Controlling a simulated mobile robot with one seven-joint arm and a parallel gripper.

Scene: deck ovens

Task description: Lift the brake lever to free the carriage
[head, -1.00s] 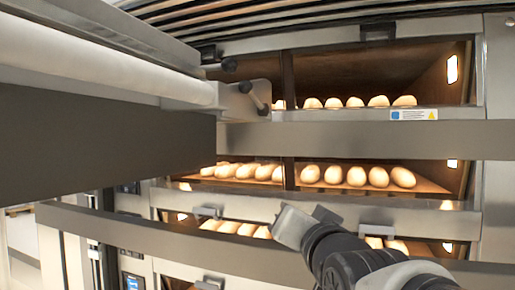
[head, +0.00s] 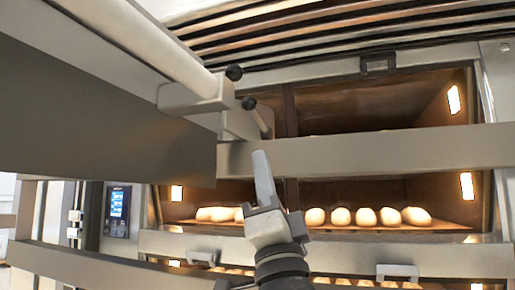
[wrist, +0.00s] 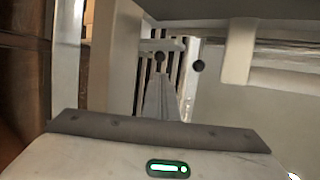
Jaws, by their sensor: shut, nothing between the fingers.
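The carriage (head: 95,115) is a large dark-grey and steel body with a pale roller at the upper left of the head view. At its right end a short lever (head: 260,118) with a black ball knob slants down to the right. A second black knob (head: 234,72) sits just above; I cannot tell for certain which is the brake lever. My gripper (head: 261,156) is shut and empty, pointing up just below the slanting lever, apparently apart from it.
A steel crossbar (head: 370,150) runs right from the carriage end, across the oven front behind my gripper. Pale loaves (head: 365,217) lie in the lit deck below it. A lower bar (head: 350,255) and a control panel (head: 118,210) stand below and left.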

